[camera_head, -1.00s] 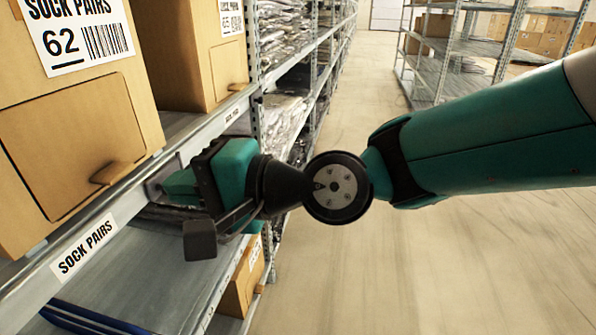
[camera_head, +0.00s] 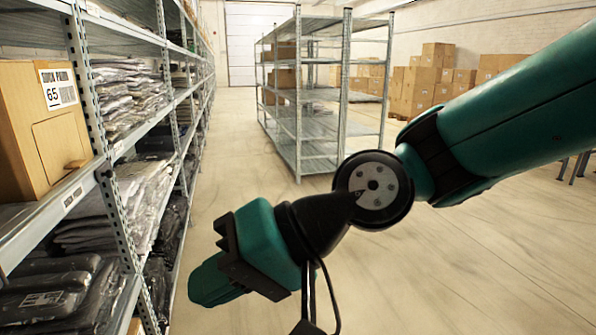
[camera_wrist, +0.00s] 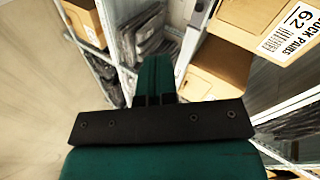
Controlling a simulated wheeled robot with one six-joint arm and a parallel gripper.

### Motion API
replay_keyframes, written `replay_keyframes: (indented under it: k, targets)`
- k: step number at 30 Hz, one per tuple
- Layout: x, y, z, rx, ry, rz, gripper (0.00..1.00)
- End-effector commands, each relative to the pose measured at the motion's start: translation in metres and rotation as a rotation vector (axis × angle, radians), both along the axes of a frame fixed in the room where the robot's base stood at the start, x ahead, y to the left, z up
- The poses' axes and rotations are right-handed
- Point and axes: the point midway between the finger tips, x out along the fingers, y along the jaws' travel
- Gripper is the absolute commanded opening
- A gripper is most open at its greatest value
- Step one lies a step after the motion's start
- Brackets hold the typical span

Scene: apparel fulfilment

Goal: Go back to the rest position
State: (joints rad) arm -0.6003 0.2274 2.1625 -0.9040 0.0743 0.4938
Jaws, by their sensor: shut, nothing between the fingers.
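My gripper (camera_head: 208,284) is at the end of my teal arm in the head view, over the aisle floor and to the right of the left shelving. It is shut and holds nothing. In the wrist view the teal fingers (camera_wrist: 154,72) lie together and point toward the shelving, with free space around them.
Shelving (camera_head: 131,214) on the left holds bagged garments (camera_head: 122,95) and a sock box marked 65 (camera_head: 42,125). The wrist view shows a box marked 62 (camera_wrist: 272,28). A mostly empty rack (camera_head: 300,135) stands across the aisle. The aisle floor (camera_head: 236,160) is clear.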

Motion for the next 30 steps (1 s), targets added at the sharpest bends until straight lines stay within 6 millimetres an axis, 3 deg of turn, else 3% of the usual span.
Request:
replay_keyframes:
  k: [1, 6, 14, 15, 27, 30]
  targets:
    - [0.004, -0.038, -0.002, -0.089, -0.080, -0.011, 0.00]
    - [-0.005, -0.138, -0.022, -0.367, -0.218, 0.004, 0.00]
    - [-0.049, -0.248, -0.046, -0.669, -0.229, 0.041, 0.00]
    - [-0.048, -0.246, -0.026, -0.666, -0.231, 0.050, 0.00]
    - [-0.047, -0.244, 0.075, -0.661, -0.229, 0.051, 0.00]
    - [-0.047, -0.243, 0.091, -0.661, -0.229, 0.052, 0.00]
